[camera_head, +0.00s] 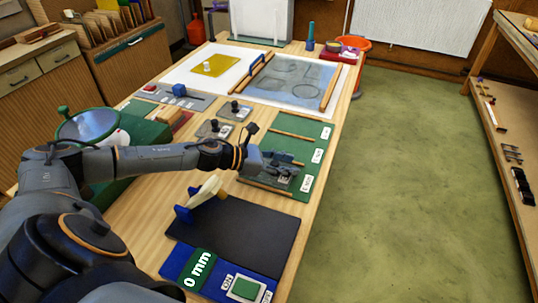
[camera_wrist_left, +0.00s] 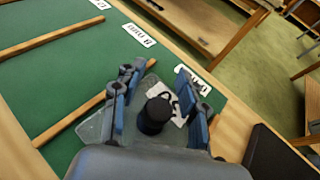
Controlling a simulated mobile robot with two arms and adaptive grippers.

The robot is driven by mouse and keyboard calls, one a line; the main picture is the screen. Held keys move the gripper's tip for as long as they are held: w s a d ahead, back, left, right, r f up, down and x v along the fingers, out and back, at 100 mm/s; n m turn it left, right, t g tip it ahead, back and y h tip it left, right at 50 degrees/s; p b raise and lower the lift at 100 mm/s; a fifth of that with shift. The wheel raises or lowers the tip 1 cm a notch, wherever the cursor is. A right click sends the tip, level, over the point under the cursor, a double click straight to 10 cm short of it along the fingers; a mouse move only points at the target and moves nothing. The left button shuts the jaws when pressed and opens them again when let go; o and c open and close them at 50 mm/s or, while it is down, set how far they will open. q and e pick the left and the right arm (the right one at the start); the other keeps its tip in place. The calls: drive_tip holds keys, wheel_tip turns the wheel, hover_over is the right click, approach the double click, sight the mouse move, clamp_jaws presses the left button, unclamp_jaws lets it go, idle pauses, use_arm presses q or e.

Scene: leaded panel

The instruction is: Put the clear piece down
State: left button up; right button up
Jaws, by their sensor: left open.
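The clear piece (camera_wrist_left: 93,128) is a see-through glass sheet with a black knob (camera_wrist_left: 155,114) on top. It lies at the near end of the green board (camera_wrist_left: 60,75), partly over a wooden strip and a white label; I cannot tell whether it rests fully flat. My left gripper (camera_wrist_left: 158,92) is open, its two blue-padded fingers standing on either side of the knob with gaps. In the head view my left gripper (camera_head: 284,174) hides much of the piece at the board's near end. My right gripper is not in view.
Two grey pieces with black knobs (camera_head: 237,110) lie left of the board. A black mat with a blue edge (camera_head: 240,238) and a cream-and-blue tool (camera_head: 203,197) are nearer. The leaded panel drawing (camera_head: 290,78) lies behind. The bench's right edge is close to the board.

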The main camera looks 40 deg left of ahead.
sight(272, 163)
use_arm(q)
drive_tip(key=b+v, duration=0.2)
drive_tip(key=v, duration=0.4)
drive_tip(key=shift+s+a, duration=0.3)
drive_tip(key=shift+s+a+r, duration=0.25)
drive_tip(key=shift+s+a, duration=0.15)
drive_tip(key=shift+s, duration=0.05)
drive_tip(key=shift+s+a+r, duration=0.15)
drive_tip(key=shift+s, duration=0.1)
drive_tip(key=shift+s+a+r+p, duration=0.45)
drive_tip(key=shift+r+p, duration=0.1)
drive_tip(key=shift+p, duration=0.45)
drive_tip(key=shift+p+v, duration=0.65)
drive_tip(key=shift+v, duration=0.1)
drive_tip(key=shift+f, duration=0.1)
